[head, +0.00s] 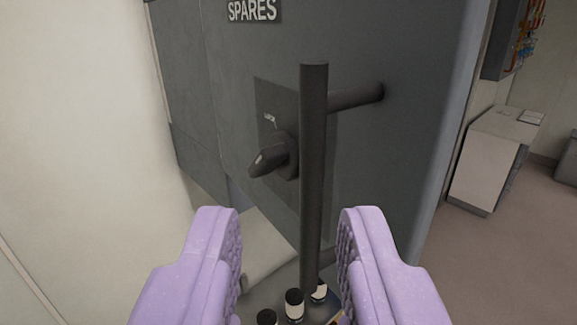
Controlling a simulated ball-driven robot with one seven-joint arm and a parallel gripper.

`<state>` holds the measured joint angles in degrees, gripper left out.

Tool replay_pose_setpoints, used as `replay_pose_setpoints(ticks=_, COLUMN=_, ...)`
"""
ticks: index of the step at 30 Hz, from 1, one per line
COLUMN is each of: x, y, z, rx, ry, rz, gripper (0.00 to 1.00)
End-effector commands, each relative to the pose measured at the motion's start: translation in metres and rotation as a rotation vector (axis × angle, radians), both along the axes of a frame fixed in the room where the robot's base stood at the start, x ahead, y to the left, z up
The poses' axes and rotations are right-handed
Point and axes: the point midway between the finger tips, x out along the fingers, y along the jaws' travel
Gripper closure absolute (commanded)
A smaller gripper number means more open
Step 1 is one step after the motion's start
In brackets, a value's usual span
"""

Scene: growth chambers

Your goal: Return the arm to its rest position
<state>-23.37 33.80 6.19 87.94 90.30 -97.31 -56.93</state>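My gripper (290,222) is at the bottom of the head view, its two lilac fingers spread well apart. It is open, with nothing clasped between the fingers. A dark vertical bar handle (314,150) on a grey door (405,150) appears between the fingers, beyond them. I cannot tell how far the fingertips are from the bar. The rest of my arm is not in view.
A dark turn knob (273,157) sits left of the bar, below a "SPARES" sign (252,10). Several small dark-topped containers (294,305) stand low between the fingers. A pale wall (80,150) is close on the left. A white cabinet (488,160) and open floor (500,260) lie right.

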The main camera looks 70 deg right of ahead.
Motion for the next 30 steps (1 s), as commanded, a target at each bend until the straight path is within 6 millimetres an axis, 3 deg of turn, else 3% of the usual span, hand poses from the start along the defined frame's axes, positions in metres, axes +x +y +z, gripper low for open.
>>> replay_pose_setpoints(ticks=4, x=0.030, y=-0.009, z=0.002, rx=0.044, ry=-0.155, rz=0.176, gripper=0.67)
replay_pose_setpoints(ticks=8, x=0.061, y=-0.010, z=0.027, rx=0.083, ry=-0.357, rz=0.490, gripper=0.67)
replay_pose_setpoints(ticks=12, x=0.061, y=0.002, z=0.059, rx=0.085, ry=-0.470, rz=0.848, gripper=0.67)
replay_pose_setpoints(ticks=15, x=0.040, y=0.011, z=0.066, rx=0.068, ry=-0.454, rz=1.065, gripper=0.67)
replay_pose_setpoints(ticks=17, x=0.022, y=0.015, z=0.061, rx=0.057, ry=-0.405, rz=1.170, gripper=0.67)
replay_pose_setpoints(ticks=22, x=-0.044, y=0.005, z=0.013, rx=0.043, ry=-0.160, rz=1.324, gripper=0.67)
replay_pose_setpoints(ticks=27, x=-0.107, y=-0.032, z=-0.044, rx=0.077, ry=0.084, rz=1.271, gripper=0.67)
replay_pose_setpoints(ticks=30, x=-0.131, y=-0.049, z=-0.064, rx=0.099, ry=0.169, rz=1.218, gripper=0.67)
